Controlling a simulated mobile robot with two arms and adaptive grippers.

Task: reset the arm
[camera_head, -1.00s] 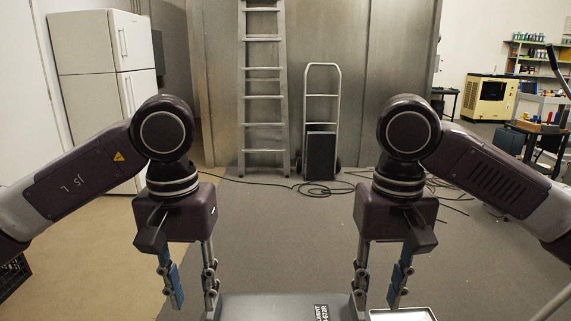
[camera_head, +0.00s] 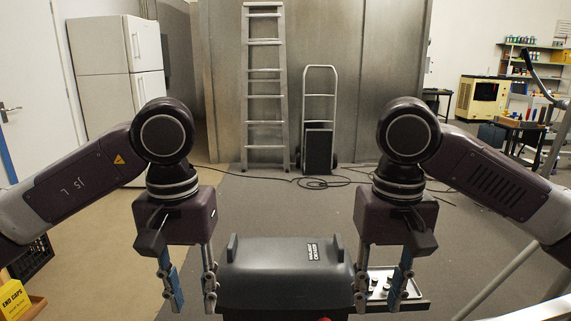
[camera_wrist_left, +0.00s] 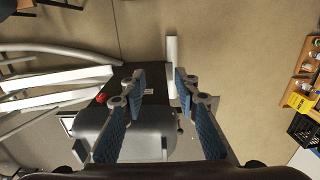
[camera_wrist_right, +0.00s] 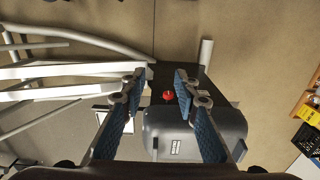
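My left gripper (camera_head: 188,288) points down at the left side of the dark grey machine cover, with its fingers apart and nothing between them. The left wrist view also shows its two blue-padded fingers (camera_wrist_left: 158,88) spread. My right gripper (camera_head: 382,290) points down at the right side of the cover, also open and empty. Its spread fingers show in the right wrist view (camera_wrist_right: 158,90). Both arms are bent in a near mirrored pose.
The dark grey elliptical machine cover (camera_head: 285,268) stands between the grippers, with a small tray (camera_head: 380,280) of parts at its right. Pale machine rails (camera_head: 490,290) run at the right. A yellow box (camera_head: 14,298) and black crate (camera_head: 32,260) are at the left. Open floor lies beyond.

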